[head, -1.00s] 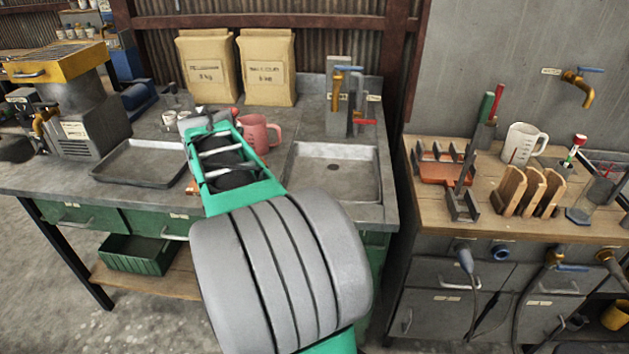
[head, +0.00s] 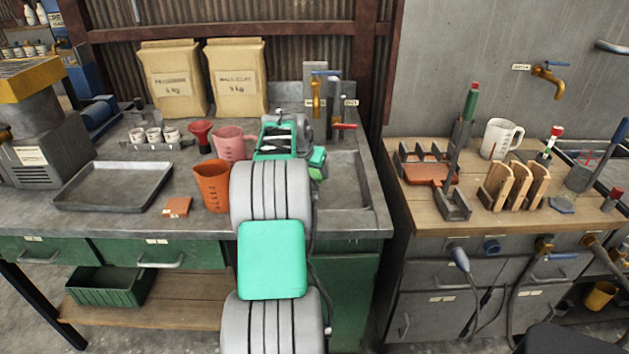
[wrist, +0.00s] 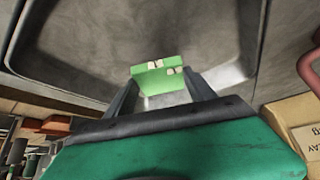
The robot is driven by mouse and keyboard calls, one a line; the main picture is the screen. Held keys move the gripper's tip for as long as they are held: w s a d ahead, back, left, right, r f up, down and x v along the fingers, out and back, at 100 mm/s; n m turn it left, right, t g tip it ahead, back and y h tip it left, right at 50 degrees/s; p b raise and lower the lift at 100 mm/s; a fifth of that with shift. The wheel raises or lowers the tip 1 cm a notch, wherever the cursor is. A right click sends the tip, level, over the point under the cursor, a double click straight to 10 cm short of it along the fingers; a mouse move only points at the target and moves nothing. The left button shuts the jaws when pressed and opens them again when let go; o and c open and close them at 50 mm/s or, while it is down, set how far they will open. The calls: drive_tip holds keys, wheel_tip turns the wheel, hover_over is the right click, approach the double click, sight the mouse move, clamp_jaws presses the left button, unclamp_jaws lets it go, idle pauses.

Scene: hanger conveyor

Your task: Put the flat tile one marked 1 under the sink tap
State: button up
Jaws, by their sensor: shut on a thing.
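In the wrist view my gripper (wrist: 160,84) is shut on a flat green tile (wrist: 156,74), held over the grey sink basin. Small pale marks show on the tile, too small to read. In the head view my arm hides most of the gripper, and a small green shape (head: 318,158) shows beside it at the basin's left side; I cannot tell whether it is the tile. The sink (head: 349,205) is at the bench's right end. The sink tap (head: 316,95), brass with a blue handle, stands behind it, beyond my gripper.
A pink jug (head: 228,142), a red funnel (head: 200,133) and an orange jug (head: 212,186) stand left of my arm. A small orange tile (head: 177,207) lies near the bench front, beside a grey tray (head: 113,186). Paper bags (head: 172,80) stand behind.

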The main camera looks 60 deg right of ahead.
sight(313, 171)
drive_tip(key=x, duration=0.4)
drive_tip(key=shift+w+d, duration=0.25)
wheel_tip(313, 171, down, 3)
drive_tip(key=shift+r, duration=0.2)
drive_tip(key=shift+f, duration=0.35)
drive_tip(key=o, duration=1.7)
drive_tip(key=shift+c, duration=0.2)
drive_tip(key=shift+a+r, duration=0.1)
drive_tip(key=shift+r, duration=0.4)
drive_tip(key=v, duration=1.1)
drive_tip(key=shift+r, duration=0.15)
drive_tip(key=shift+a, duration=0.1)
